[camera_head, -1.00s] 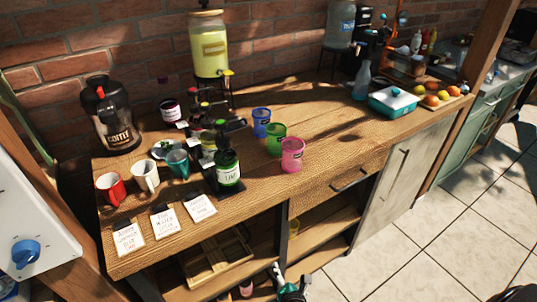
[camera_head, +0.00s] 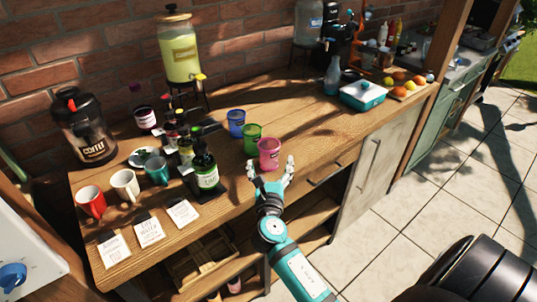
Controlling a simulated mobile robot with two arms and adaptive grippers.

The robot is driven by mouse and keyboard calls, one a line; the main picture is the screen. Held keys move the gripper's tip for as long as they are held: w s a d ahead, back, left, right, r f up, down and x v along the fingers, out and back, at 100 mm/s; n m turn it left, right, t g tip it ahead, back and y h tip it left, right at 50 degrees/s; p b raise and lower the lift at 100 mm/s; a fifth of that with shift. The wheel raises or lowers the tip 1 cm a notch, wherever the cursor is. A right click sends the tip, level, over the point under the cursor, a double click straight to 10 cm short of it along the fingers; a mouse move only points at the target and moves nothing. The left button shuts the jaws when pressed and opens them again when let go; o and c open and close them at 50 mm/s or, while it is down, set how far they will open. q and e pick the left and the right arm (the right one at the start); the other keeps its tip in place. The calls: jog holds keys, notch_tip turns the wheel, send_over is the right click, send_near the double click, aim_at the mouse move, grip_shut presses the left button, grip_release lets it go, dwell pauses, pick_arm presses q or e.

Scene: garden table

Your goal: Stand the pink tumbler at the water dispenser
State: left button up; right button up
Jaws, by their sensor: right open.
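The pink tumbler (camera_head: 269,152) stands upright near the front edge of the wooden table, in front of the green tumbler (camera_head: 252,138) and blue tumbler (camera_head: 236,123). My right gripper (camera_head: 271,168) is open at the tumbler's front, one finger towards its lower left and one towards its lower right. I cannot tell whether the fingers touch it. The water dispenser (camera_head: 308,14), a clear bluish container on a dark stand, is at the back by the wall; its top is cut off by the frame. My left gripper is not in view.
A yellow drink dispenser (camera_head: 180,50) stands at the back left. A bluish bottle (camera_head: 332,76) and a teal box (camera_head: 362,96) are on the right part of the table (camera_head: 300,112). Dark bottles (camera_head: 205,170) and mugs stand to the left. Bare wood lies between the tumblers and the teal box.

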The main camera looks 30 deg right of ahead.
aim_at(269, 142)
jog(key=p+x, duration=0.1)
jog(key=x, duration=0.6)
jog(key=shift+w, duration=0.35)
jog(key=shift+s+r, duration=0.1)
jog(key=shift+c, duration=1.1)
jog(key=c, duration=0.9)
jog(key=shift+c, duration=1)
jog(key=shift+r, duration=0.1)
